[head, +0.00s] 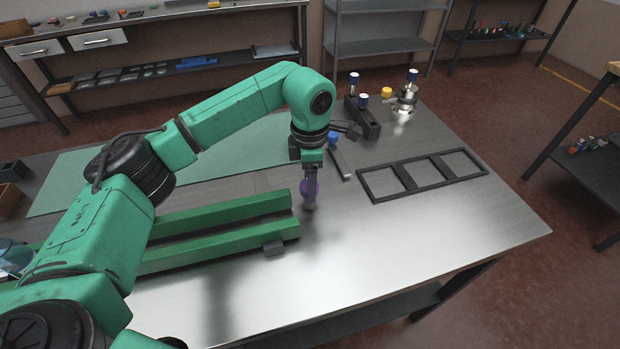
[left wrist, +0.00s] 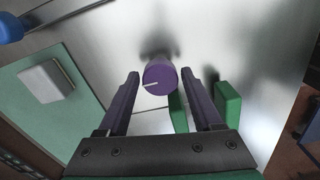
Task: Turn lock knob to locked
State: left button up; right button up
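The lock knob (left wrist: 160,76) is a purple cylinder with a white line on its end face, pointing left and slightly down in the left wrist view. My left gripper (left wrist: 160,75) is open, pointing down, with one fingertip on each side of the knob. Small gaps show between knob and fingertips; I cannot tell how deep the knob sits between them. Locked and unlocked marks are not visible. My right gripper is not in view.
Two green bars (head: 215,232) lie left of the knob. A black three-opening frame (head: 422,176) lies to the right. A black block with blue-topped knobs (head: 362,118) and a metal fitting (head: 404,101) stand behind. The front right of the metal table (head: 420,240) is clear.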

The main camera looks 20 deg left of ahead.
pick_arm(q)
notch_tip(320, 180, up, 9)
jog(key=shift+f+b, duration=0.1)
jog(key=shift+b, duration=0.65)
notch_tip(320, 180, up, 6)
jog(key=shift+f+p, duration=0.1)
jog(key=shift+p, duration=0.3)
